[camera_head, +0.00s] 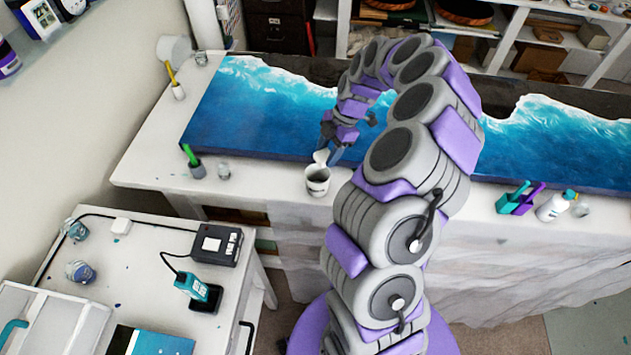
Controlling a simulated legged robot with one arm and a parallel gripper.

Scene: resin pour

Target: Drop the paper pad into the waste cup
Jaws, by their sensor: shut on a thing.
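The waste cup (317,183) is a small white cup with dark marking on its side. It stands at the front edge of the white table. My gripper (328,156) points down just above and slightly right of the cup's mouth. It is shut on the small white paper pad (321,157), which hangs at its tips over the cup's rim. Whether the pad touches the rim I cannot tell. The cup's inside is mostly hidden.
A blue wave-patterned resin slab (262,115) lies behind the cup. A grey cup with a green handle (195,164) and a small clear cup (224,171) stand to the left. A teal and purple holder (518,199) and a white bottle (556,206) stand right.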

